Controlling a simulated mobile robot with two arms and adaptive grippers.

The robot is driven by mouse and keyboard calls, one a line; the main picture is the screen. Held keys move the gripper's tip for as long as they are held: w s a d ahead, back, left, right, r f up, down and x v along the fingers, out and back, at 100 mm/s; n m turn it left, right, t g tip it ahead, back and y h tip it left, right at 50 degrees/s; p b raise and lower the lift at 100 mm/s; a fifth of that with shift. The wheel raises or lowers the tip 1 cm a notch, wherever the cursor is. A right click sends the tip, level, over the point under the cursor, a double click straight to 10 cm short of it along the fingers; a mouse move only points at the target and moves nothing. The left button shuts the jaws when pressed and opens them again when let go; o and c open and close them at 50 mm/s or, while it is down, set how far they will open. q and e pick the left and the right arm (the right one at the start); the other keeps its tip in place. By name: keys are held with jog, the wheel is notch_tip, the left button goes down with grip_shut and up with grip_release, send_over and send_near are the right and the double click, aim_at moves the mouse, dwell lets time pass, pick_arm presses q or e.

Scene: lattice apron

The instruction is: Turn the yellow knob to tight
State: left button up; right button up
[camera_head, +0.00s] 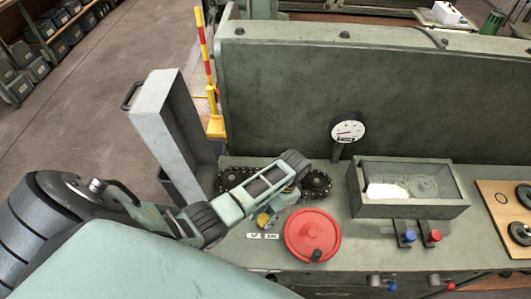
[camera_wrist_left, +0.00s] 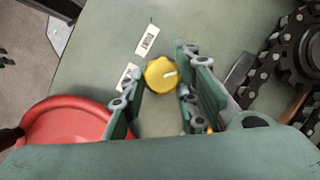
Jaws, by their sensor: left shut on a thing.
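The yellow knob (camera_head: 263,220) sits on the green bench top. Two small white labels lie beside the knob, a near-side pair in the head view; one label (camera_wrist_left: 147,40) is farther from the knob in the wrist view, the other (camera_wrist_left: 127,78) is close to the left finger. Their print is too small to read surely. My right gripper is not in view.
A red handwheel (camera_head: 308,232) stands close right of the knob. A chain with sprockets (camera_head: 316,183) runs behind my gripper. A white-faced gauge (camera_head: 347,131), a glass-topped box (camera_head: 412,186), and blue (camera_head: 409,236) and red (camera_head: 434,236) levers are further right.

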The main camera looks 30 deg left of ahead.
pick_arm(q)
jog(key=n, duration=0.1)
jog(key=n+h, duration=0.1)
jog(key=n, duration=0.1)
jog(key=n+h, duration=0.1)
jog(key=shift+s+d+f+n, duration=0.2)
jog(key=shift+d+f+n, duration=0.05)
jog(key=shift+n, duration=0.05)
jog(key=shift+w+a+n+h, duration=0.15)
jog(key=shift+n+h, duration=0.55)
jog(key=shift+n, duration=1.2)
jog(key=shift+r, duration=0.1)
jog(key=o, duration=1)
jog(key=shift+w, duration=0.25)
jog(key=shift+a+r, duration=0.1)
jog(key=shift+a, duration=0.05)
